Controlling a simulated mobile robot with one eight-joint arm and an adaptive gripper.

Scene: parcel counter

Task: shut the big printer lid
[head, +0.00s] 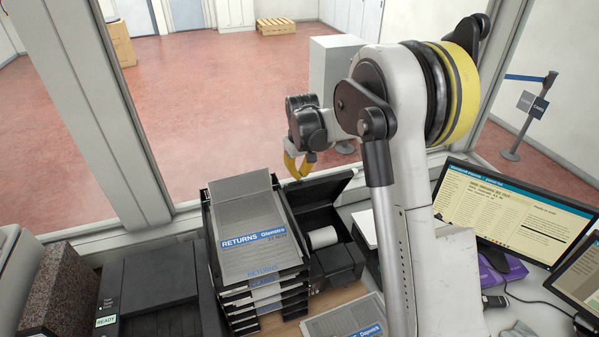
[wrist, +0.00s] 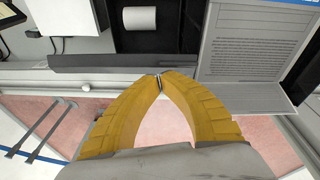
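A black printer (head: 340,262) stands on the counter with its lid (head: 325,190) raised at the back. A white paper roll (head: 321,237) shows in its open bay; the roll also shows in the wrist view (wrist: 140,19). In the wrist view the lid appears as a dark strip (wrist: 110,62) seen nearly edge-on. My gripper (head: 299,178) has yellow fingers and is at the raised lid's upper left. In the wrist view its fingertips (wrist: 160,80) meet, with nothing seen between them, close to the lid's edge. I cannot tell whether they touch it.
A stack of trays with a "RETURNS" sheet (head: 255,235) stands directly left of the printer. A black machine with a "READY" label (head: 150,280) is farther left. A monitor (head: 510,220) is at the right. A window frame runs behind the counter.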

